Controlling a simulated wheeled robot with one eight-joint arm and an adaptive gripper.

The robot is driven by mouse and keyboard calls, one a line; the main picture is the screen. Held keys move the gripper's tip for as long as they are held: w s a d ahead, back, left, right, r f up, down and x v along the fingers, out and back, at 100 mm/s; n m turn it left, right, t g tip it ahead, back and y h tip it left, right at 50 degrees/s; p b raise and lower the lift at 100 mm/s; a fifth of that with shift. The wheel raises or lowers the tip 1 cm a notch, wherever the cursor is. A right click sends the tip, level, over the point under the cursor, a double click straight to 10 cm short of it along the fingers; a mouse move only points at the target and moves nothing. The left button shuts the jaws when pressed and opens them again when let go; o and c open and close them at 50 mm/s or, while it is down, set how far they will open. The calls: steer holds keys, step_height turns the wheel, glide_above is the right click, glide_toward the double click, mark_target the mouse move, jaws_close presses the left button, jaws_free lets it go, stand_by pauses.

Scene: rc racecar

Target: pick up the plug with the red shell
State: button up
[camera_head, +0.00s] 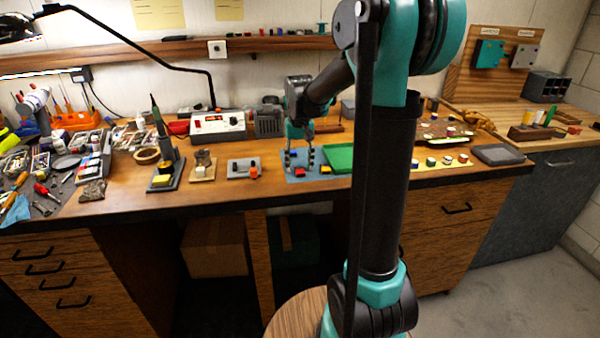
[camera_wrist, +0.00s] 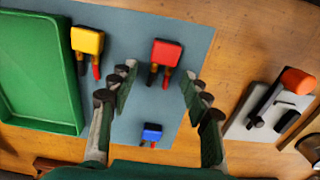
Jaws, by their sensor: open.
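The plug with the red shell (camera_wrist: 166,53) lies on a blue-grey mat (camera_wrist: 200,28) in the wrist view, its dark and red leads pointing toward my gripper. My gripper (camera_wrist: 160,85) is open above the mat, and the red plug shows between and just beyond its fingertips. A blue plug (camera_wrist: 152,132) lies nearer, between the fingers, and a yellow plug (camera_wrist: 87,40) lies left of the red one. In the head view, my gripper (camera_head: 299,158) hangs low over the mat, with the red plug (camera_head: 299,171) just below it and the yellow plug (camera_head: 325,169) to the right.
A green tray (camera_wrist: 40,75) borders the mat on the left in the wrist view. A grey fixture with an orange knob (camera_wrist: 298,81) stands to the right. In the head view, a soldering-iron stand (camera_head: 165,168) is farther left on the bench (camera_head: 230,192).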

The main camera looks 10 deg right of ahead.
steer(key=shift+c, duration=0.6)
steer(key=c, duration=0.8)
steer(key=shift+c, duration=0.2)
steer(key=shift+r, duration=0.2)
